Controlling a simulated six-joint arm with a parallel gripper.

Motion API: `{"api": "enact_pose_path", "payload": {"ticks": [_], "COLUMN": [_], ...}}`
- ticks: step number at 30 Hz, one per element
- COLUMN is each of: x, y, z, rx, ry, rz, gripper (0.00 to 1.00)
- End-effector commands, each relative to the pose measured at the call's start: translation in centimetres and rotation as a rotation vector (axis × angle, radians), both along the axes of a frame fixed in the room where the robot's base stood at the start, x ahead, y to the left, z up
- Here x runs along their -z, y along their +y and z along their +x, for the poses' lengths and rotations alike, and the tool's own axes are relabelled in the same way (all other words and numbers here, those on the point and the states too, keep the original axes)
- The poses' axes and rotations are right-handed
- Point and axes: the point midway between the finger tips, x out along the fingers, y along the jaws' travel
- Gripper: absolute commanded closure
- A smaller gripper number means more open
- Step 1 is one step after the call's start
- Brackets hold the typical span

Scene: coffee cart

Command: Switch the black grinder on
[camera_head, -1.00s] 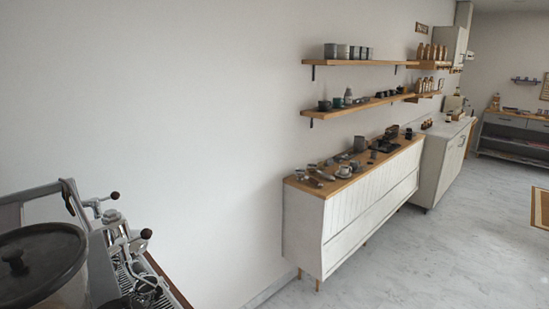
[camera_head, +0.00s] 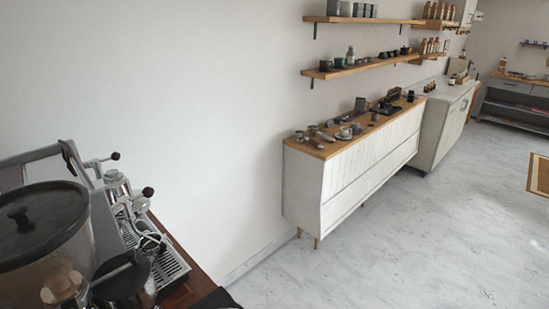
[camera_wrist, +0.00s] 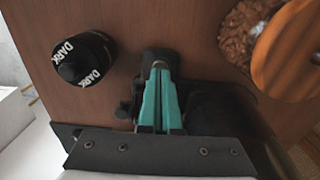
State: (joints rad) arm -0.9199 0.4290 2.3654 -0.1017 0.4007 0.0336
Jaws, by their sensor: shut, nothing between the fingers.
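In the wrist view my gripper (camera_wrist: 159,68) has its teal fingers together, shut and empty, over a brown wooden top. A black shape (camera_wrist: 215,108) lies beside and behind the fingers. It may be part of the black grinder, but the fingers and my wrist hide much of it. In the head view a large clear hopper with a dark lid (camera_head: 40,222) stands at the lower left, apparently on a grinder whose body is out of frame. No switch can be made out. My gripper cannot be made out in the head view.
A black container marked DARK (camera_wrist: 82,57) stands left of the fingers. A jar of beans (camera_wrist: 243,32) with a wooden lid (camera_wrist: 285,50) is at the right. In the head view a chrome espresso machine (camera_head: 170,268) is beside the hopper; a white sideboard (camera_head: 345,175) stands farther off.

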Motion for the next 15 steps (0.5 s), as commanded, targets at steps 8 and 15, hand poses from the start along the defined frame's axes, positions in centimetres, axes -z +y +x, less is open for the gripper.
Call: {"api": "enact_pose_path", "payload": {"ticks": [8,15], "x": [0.44,0.43], "y": [-0.03,-0.02], "z": [-0.03,-0.02], "rx": [0.000,0.000], "ry": [0.001,0.001], "rz": [-0.001,-0.001], "gripper": [1.00,1.00]}}
